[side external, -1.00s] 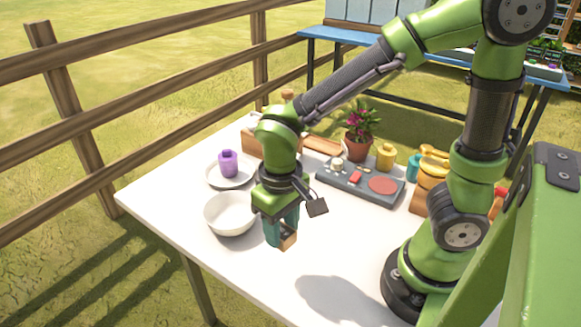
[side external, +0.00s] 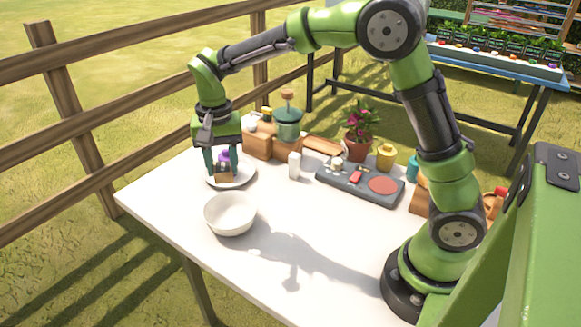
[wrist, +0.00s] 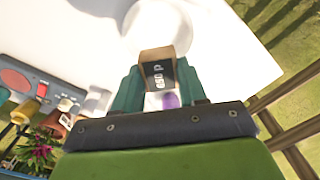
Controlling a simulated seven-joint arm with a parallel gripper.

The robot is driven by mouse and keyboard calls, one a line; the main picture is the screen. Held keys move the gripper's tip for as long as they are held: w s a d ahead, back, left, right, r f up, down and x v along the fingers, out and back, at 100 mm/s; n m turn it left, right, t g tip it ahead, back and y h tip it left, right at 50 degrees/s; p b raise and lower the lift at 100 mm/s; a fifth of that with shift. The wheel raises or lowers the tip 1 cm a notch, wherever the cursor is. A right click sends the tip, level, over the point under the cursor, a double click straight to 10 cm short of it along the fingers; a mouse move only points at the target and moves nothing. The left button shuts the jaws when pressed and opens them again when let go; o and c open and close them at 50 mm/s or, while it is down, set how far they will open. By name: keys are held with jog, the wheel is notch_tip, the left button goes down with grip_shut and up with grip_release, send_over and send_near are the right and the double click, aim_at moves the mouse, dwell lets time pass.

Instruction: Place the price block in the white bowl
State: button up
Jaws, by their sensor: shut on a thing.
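The price block (side external: 224,175) is a small wooden block with a dark face. My gripper (side external: 221,166) is shut on it and holds it over or just in front of the white plate. In the wrist view the price block (wrist: 160,72) sits between the teal fingers, with its dark lettered face showing. The white bowl (side external: 231,222) stands empty on the table, nearer the camera and just below the block in the side view. A round white shape, likely the bowl (wrist: 184,27), shows at the top of the wrist view.
A purple object (side external: 225,155) stands on the white plate (side external: 246,180), partly hidden behind my gripper. A white block (side external: 294,166), a grey scale-like tray (side external: 345,188), wooden boxes and a potted plant (side external: 358,135) stand farther back. The table's front middle is clear.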

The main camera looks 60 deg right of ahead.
aim_at(223, 167)
jog(key=shift+s+f, duration=0.15)
jog(key=shift+f, duration=5.35)
jog(key=o, duration=1.1)
jog(key=shift+r, duration=3.55)
